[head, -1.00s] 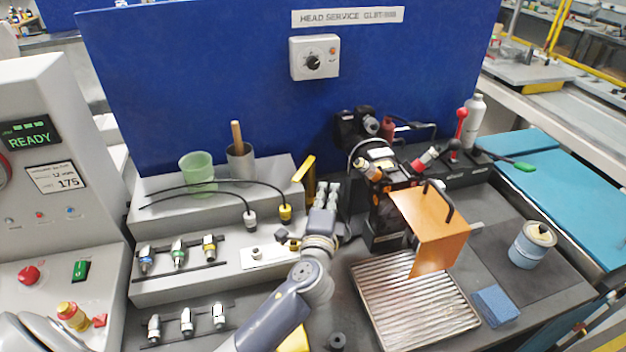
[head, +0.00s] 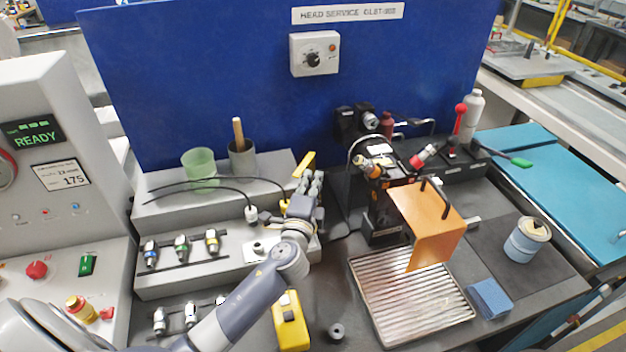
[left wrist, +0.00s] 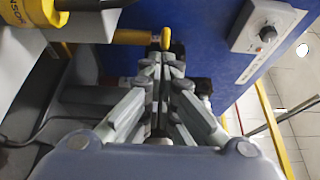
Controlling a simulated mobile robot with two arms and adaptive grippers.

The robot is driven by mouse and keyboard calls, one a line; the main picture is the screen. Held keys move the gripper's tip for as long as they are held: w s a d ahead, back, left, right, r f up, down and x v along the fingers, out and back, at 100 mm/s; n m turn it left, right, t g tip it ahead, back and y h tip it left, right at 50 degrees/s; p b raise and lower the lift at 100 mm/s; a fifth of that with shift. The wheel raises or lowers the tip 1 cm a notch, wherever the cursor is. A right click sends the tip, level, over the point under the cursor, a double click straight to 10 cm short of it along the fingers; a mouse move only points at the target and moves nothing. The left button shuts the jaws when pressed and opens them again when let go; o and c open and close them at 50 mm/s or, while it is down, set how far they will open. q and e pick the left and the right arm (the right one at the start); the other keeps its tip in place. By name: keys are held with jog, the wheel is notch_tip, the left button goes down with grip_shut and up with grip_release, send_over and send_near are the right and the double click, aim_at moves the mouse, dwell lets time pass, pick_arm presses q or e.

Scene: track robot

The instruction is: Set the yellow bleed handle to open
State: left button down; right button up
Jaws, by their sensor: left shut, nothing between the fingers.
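The yellow bleed handle (head: 304,163) stands in front of the blue panel, at the back right end of the grey stepped block. It slants up to the right in the head view. My left gripper (head: 313,178) is shut and empty, right at the handle's lower end, and hides the post below it. In the left wrist view the shut fingertips (left wrist: 166,60) are just below the yellow handle (left wrist: 167,30), which shows end-on. I cannot tell whether they touch. My right gripper is not in view.
A green cup (head: 199,166) and a grey cup (head: 242,158) stand left of the handle. Black cables with connectors lie on the block. An orange guard (head: 428,222) and a ribbed metal tray (head: 408,295) are to the right. A yellow box (head: 290,322) is beside my forearm.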

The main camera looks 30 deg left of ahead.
pick_arm(q)
jog(key=shift+s+a+m+h, duration=0.15)
jog(key=shift+a+m+h, duration=0.25)
jog(key=shift+h, duration=0.2)
jog(key=shift+s+a+m+t+h, duration=0.1)
jog(key=shift+a+m+h, duration=0.35)
jog(key=shift+a, duration=0.7)
jog(key=shift+a+m+t+h, duration=0.15)
jog(key=shift+a+h, duration=0.4)
jog(key=shift+a, duration=0.6)
jog(key=shift+s+a+m+t+h, duration=0.1)
jog(key=shift+a+m+h, duration=0.35)
jog(key=shift+a, duration=0.7)
